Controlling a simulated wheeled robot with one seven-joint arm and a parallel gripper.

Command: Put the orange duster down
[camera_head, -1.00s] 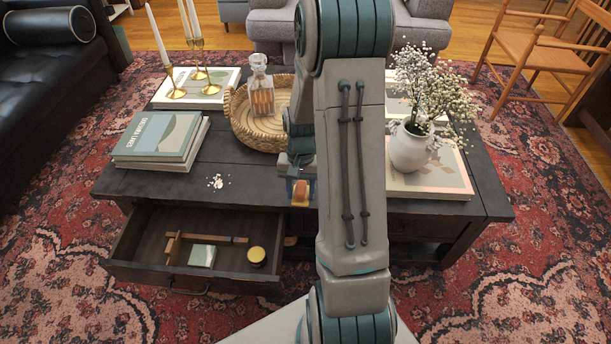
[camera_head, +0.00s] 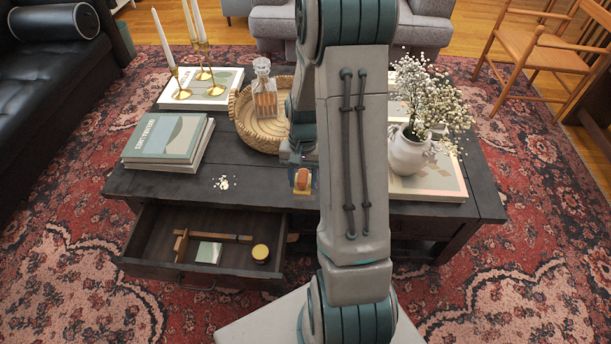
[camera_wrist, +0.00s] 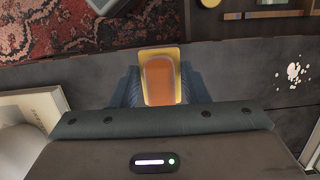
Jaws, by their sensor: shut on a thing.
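The orange duster (camera_head: 302,181) shows as a small orange block with a yellow rim, just left of my arm near the front edge of the dark table (camera_head: 180,186). In the wrist view the duster (camera_wrist: 160,78) sits between the two dark fingers of my gripper (camera_wrist: 160,92), which is shut on it. The dark tabletop (camera_wrist: 230,70) lies beneath it in that view. I cannot tell how much gap there is between the duster and the tabletop. My arm hides part of the table's middle. White crumbs (camera_head: 222,183) lie on the tabletop left of the duster.
The open drawer (camera_head: 150,240) below holds a wooden item (camera_head: 215,236), a pale box (camera_head: 208,252) and a round tin (camera_head: 261,252). Books (camera_head: 165,139), a wicker tray (camera_head: 242,118) with a decanter (camera_head: 264,92), candlesticks (camera_head: 205,72) and a flower vase (camera_head: 408,152) occupy the table.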

